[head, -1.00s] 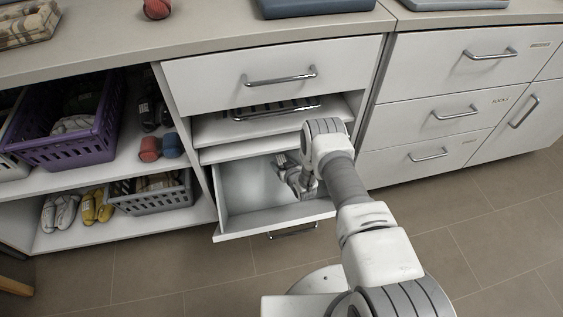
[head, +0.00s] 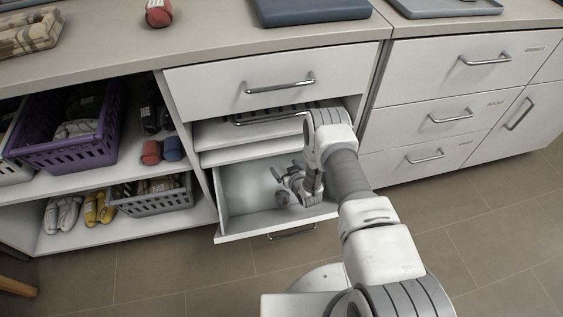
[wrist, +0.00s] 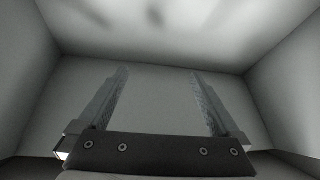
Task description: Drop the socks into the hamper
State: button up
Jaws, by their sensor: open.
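My gripper (head: 279,184) reaches down into the open white bottom drawer (head: 233,186) under the counter. In the wrist view my gripper (wrist: 160,88) is open, with its two grey fingers spread and nothing between them; pale inner walls surround it. A small dark grey lump (head: 282,199) shows by the fingers in the drawer; I cannot tell whether it is a fingertip or a sock. A red roll, perhaps rolled socks, (head: 158,13) lies on the counter. A red roll (head: 151,152) and a blue roll (head: 173,148) lie on the left shelf. I cannot tell which thing is the hamper.
A purple basket (head: 68,155) stands on the left shelf. A grey basket (head: 155,203), white footwear (head: 62,213) and yellow footwear (head: 98,208) are on the lower shelf.

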jog(key=shift+p+v, duration=0.35)
jog(key=shift+v, duration=1.15)
